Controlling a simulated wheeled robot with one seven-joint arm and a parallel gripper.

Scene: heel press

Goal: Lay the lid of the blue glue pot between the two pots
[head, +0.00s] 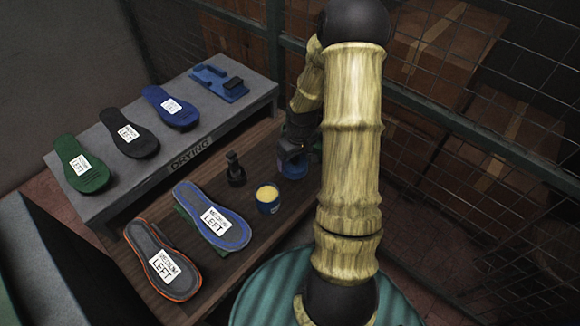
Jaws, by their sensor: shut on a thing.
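An open round pot (268,207) with a dark blue side and pale yellow contents stands on the brown wooden bench. A second blue pot (293,171) stands just behind it and to the right, close to my arm. My gripper (291,152) is directly above this rear pot, pointing down, and is shut on what seems to be its lid. The gripper hides the lid and most of the pot's top, so I cannot tell whether the lid touches the pot.
A black upright tool (235,170) stands left of the pots. Two insoles, one blue-edged (212,213) and one orange-edged (161,257), lie at the front left. A grey drying shelf (205,125) at the back holds several insoles and a blue block (219,84). Mesh panels close the right side.

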